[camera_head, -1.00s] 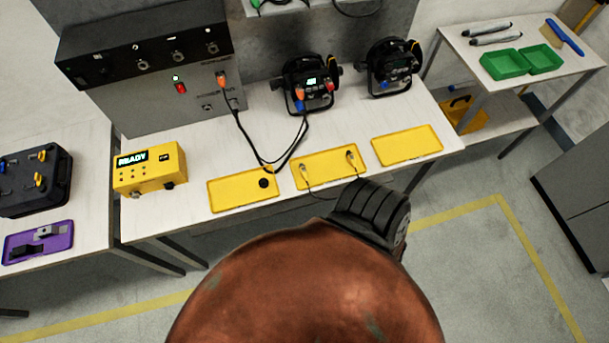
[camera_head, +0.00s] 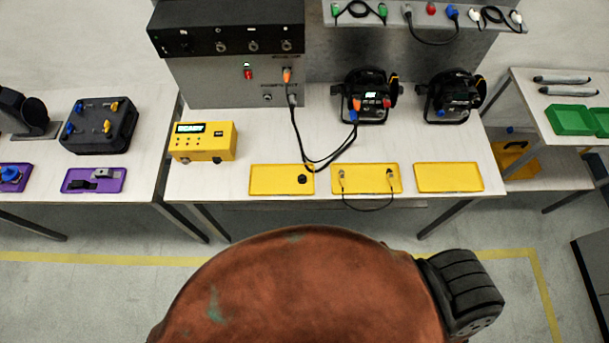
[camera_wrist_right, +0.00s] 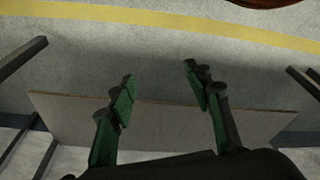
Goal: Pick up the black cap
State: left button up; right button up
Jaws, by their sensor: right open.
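The black cap (camera_head: 302,179) is a small dark round piece on the right part of the left yellow tray (camera_head: 262,190), at the table's front edge. My right gripper (camera_wrist_right: 158,92) shows only in the right wrist view. Its two green-padded fingers are apart with nothing between them. Floor and a board's edge lie beyond them, and no cap shows in that view. My left gripper is in neither current view.
A middle yellow tray (camera_head: 350,188) holds a cable with two metal ends. A right yellow tray (camera_head: 448,188) is empty. A yellow READY box (camera_head: 204,142) stands left, two black par cans (camera_head: 364,98) behind. A black cable (camera_head: 318,160) hangs close behind the cap.

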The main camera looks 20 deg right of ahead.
jog(key=w+a+r+t+p, duration=0.15)
jog(key=w+r, duration=0.25)
jog(key=r, duration=0.9)
jog(key=w+a+r+n+y+p, duration=0.1)
jog(key=w+a+r+p, duration=0.15)
jog(key=r, duration=1.05)
jog(key=w+a+r+t+p, duration=0.15)
jog(key=w+r, duration=0.35)
jog(key=r, duration=0.8)
jog(key=w+a+r+n+y, duration=0.1)
jog(key=w+a+r+n, duration=0.1)
jog(key=w+a+r, duration=0.15)
jog(key=n+g+y+p, duration=0.1)
jog(key=n+g+y, duration=0.15)
jog(key=n, duration=0.45)
send_over(303, 177)
jog(key=s+d, duration=0.1)
jog(key=shift+s+d+f+g+h, duration=0.15)
jog(key=shift+f+g+h, duration=0.15)
jog(key=shift+f, duration=0.3)
jog(key=shift+d+x, duration=0.2)
jog(key=shift+x, duration=1.15)
jog(key=shift+d+x, duration=0.15)
jog(key=shift+x, duration=1.2)
jog(key=shift+f, duration=0.1)
